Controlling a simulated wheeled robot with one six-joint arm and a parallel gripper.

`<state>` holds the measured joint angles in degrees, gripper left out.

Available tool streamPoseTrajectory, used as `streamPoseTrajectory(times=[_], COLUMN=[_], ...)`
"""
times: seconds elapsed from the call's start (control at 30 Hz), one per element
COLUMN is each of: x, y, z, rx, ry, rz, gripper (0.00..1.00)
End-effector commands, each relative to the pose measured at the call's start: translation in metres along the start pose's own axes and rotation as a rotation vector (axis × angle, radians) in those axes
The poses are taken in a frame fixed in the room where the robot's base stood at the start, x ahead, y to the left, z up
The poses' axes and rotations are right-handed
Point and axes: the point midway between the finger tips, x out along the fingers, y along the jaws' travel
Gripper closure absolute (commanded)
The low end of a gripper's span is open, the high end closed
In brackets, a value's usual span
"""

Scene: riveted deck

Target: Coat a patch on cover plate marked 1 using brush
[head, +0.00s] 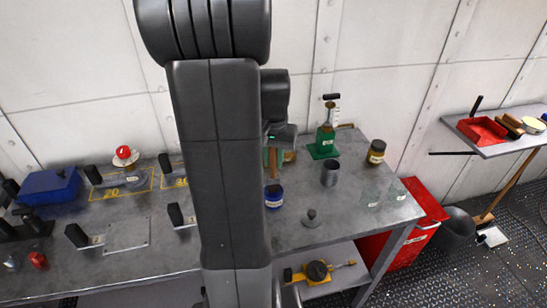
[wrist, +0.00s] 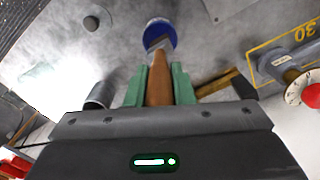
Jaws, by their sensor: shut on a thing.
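My gripper (wrist: 158,86) has green fingers and is shut on the brown wooden handle of the brush (wrist: 160,80). The brush points down into the mouth of a blue pot (wrist: 164,27); its tip is inside the rim, and I cannot tell how deep. In the head view the blue pot (head: 274,197) stands on the grey bench, below the brush (head: 272,164), with my arm hiding much to its left. A pale square plate (head: 128,235) with corner fixings lies on the bench at left; I cannot read its mark. Part of a plate (wrist: 228,6) shows at the wrist view's top edge.
A grey cup (head: 330,173), a dark knobbed piece (head: 311,217), a green stand (head: 325,142) and a dark jar (head: 376,151) share the bench's right side. Black-handled valves, a blue box (head: 48,185) and a red piece (head: 38,260) occupy the left.

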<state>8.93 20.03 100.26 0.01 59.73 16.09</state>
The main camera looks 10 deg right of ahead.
Motion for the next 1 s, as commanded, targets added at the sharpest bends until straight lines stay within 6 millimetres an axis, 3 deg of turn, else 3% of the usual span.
streamPoseTrajectory(times=[1.0], x=[0.0077], y=[0.0000], z=[0.0000], rx=[0.000], ry=[0.000], rz=[0.000], gripper=[1.00])
